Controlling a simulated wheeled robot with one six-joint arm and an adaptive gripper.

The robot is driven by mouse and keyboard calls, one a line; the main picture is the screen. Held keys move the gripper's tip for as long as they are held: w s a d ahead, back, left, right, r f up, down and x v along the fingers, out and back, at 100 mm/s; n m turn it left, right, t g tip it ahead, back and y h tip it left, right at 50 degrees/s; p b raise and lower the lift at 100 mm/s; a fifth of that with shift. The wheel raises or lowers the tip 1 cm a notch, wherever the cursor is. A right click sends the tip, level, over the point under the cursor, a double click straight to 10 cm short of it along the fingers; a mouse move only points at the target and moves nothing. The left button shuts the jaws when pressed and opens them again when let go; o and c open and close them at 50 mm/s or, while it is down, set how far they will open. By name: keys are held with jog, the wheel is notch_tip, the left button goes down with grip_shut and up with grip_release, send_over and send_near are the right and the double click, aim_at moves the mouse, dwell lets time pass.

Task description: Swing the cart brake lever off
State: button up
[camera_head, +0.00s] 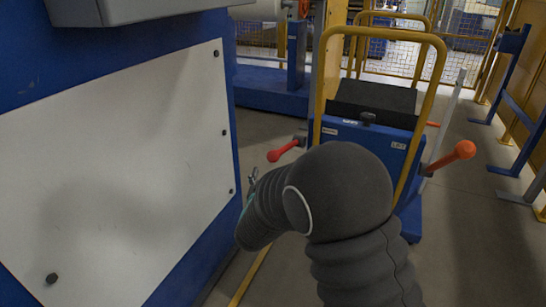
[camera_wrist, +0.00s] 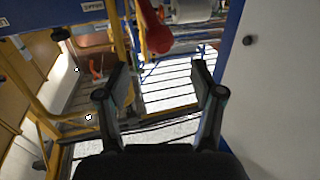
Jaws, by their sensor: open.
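The blue cart (camera_head: 365,140) with a yellow hoop frame stands ahead. A red-knobbed lever (camera_head: 285,150) sticks out from its left side, beside a small label that I cannot read surely. A second orange-red lever (camera_head: 455,156) sticks out on the right, near a label that seems to read LIFT. In the wrist view the near red lever (camera_wrist: 155,30) shows at the top, beyond the fingertips. My gripper (camera_wrist: 163,78) is open and empty, apart from the lever. In the head view my arm hides most of the gripper.
A blue cabinet with a white panel (camera_head: 130,165) stands close on the left; in the wrist view the panel (camera_wrist: 285,90) is right of my gripper. Yellow mesh fencing (camera_head: 400,50) stands behind. Grey floor (camera_head: 470,230) is open at right.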

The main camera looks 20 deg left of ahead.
aim_at(273, 156)
jog(key=w, duration=0.3)
jog(key=w+a, duration=0.1)
jog(key=w, duration=0.2)
jog(key=w+a, duration=0.1)
jog(key=w, duration=0.2)
jog(key=shift+w+p, duration=0.3)
jog(key=shift+w, duration=0.1)
grip_shut()
